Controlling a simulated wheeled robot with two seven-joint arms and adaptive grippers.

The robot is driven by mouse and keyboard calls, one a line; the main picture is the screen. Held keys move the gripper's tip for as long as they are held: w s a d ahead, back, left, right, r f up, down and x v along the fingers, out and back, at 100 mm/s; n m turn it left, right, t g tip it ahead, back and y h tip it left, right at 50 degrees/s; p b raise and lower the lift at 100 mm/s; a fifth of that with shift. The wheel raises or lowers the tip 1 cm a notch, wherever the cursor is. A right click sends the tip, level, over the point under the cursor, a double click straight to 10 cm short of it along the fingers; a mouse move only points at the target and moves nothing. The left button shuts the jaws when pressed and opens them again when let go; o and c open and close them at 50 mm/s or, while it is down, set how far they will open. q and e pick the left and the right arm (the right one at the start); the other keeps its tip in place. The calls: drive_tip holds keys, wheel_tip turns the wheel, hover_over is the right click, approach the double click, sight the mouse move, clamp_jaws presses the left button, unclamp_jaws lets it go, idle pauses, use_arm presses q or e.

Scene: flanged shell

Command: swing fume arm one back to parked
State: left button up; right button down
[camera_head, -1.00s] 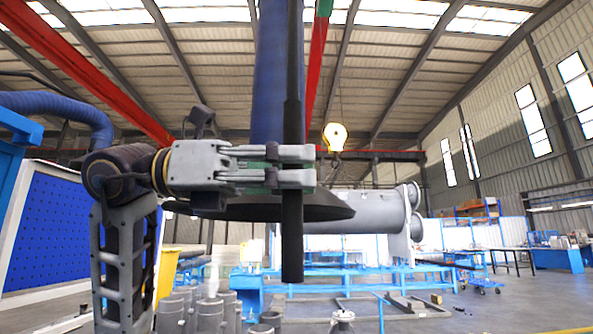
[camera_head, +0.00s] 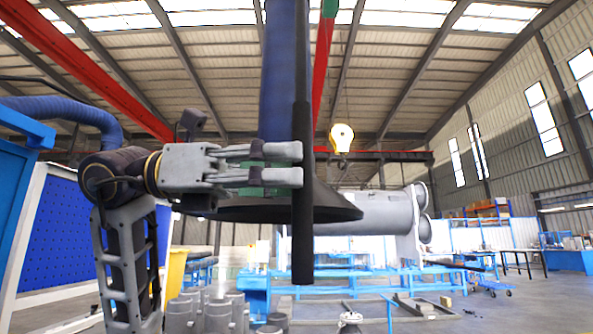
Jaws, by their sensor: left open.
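The fume arm shows in the head view as a blue hose (camera_head: 278,80) with a dark, wide hood (camera_head: 335,209) at its lower end. A black upright bar (camera_head: 302,240) hangs in front of the hood. Part of the hood is hidden behind the gripper and bar. My right gripper is not in view.
A large grey flanged shell (camera_head: 378,213) lies behind the hood. Several grey pipe pieces (camera_head: 212,312) stand low in front. A blue perforated panel (camera_head: 55,235) is at the left. A yellow crane hook (camera_head: 342,138) hangs behind. Open floor lies at the right.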

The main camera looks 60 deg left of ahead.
use_arm(q)
drive_tip(key=v, duration=0.9)
drive_tip(key=shift+s+a, duration=0.25)
drive_tip(key=shift+s, duration=0.05)
idle(0.4)
